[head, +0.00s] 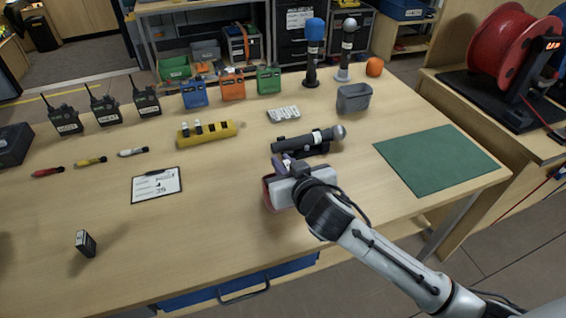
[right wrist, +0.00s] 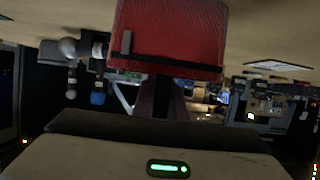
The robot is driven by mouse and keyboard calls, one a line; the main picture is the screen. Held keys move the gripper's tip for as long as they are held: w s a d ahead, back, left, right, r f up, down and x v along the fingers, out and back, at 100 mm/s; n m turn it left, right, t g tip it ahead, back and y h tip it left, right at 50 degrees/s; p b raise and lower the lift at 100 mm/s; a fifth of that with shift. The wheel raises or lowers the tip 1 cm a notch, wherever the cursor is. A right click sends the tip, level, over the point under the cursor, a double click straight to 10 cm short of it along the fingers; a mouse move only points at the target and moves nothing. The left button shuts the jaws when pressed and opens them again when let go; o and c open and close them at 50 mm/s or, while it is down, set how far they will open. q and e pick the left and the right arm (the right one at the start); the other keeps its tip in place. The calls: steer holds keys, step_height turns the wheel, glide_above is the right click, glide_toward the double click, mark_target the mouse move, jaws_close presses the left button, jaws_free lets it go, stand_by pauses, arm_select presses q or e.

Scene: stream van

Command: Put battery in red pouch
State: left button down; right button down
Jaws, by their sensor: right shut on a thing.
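The red pouch (right wrist: 170,38), with a black strap across it, is in front of my right gripper in the right wrist view. In the head view only a red edge of the pouch (head: 267,194) shows beside the gripper, which hides the rest. My right gripper (head: 284,170) is shut on the pouch over the front middle of the table. A small black block with a pale label, which looks like the battery (head: 86,243), stands upright at the table's front left, well apart from the gripper. My left gripper is not in view.
A microphone (head: 308,140) lies on a dark holder just behind my right gripper. A clipboard (head: 157,184) and a yellow rack (head: 208,133) lie left of it. A green mat (head: 436,158) is empty at the right. Radios and colored pouches line the back. The front left table is mostly clear.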

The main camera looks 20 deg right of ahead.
steer(key=shift+f, duration=0.55)
steer(key=c, duration=1.8)
jaws_free()
steer(key=shift+s+f, duration=0.15)
steer(key=shift+f, duration=0.05)
steer(key=shift+o, duration=0.2)
steer(key=shift+r, duration=0.35)
steer(key=r+v, duration=0.1)
steer(key=v, duration=1.1)
